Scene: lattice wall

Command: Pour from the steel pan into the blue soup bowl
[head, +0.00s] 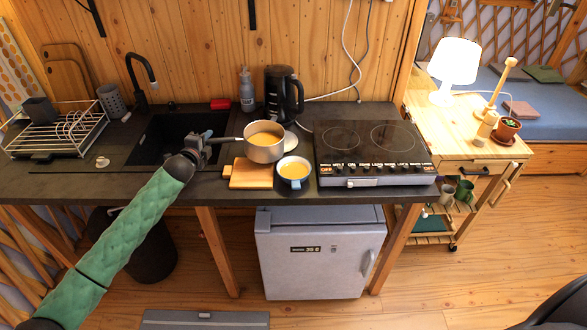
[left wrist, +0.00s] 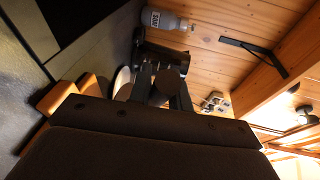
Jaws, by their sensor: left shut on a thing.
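The steel pan (head: 264,153) holds yellow-orange soup and looks about upright in the head view, its handle reaching left. My left gripper (head: 207,141) is shut on the pan's handle. The blue soup bowl (head: 293,182) stands at the counter's front edge, just right of and in front of the pan. It has a pale inside and also contains yellow soup. The pan's rim is close to the bowl; I cannot tell how high the pan hangs. In the left wrist view, dark gripper parts fill much of the picture and the pan is not clear. My right gripper is not in view.
A wooden board (head: 250,174) lies under and in front of the pan. The hob (head: 373,145) is right of the bowl, and a black coffee maker (head: 284,92) and a grey bottle (head: 247,90) stand behind. The sink (head: 165,140) and dish rack (head: 60,136) are left.

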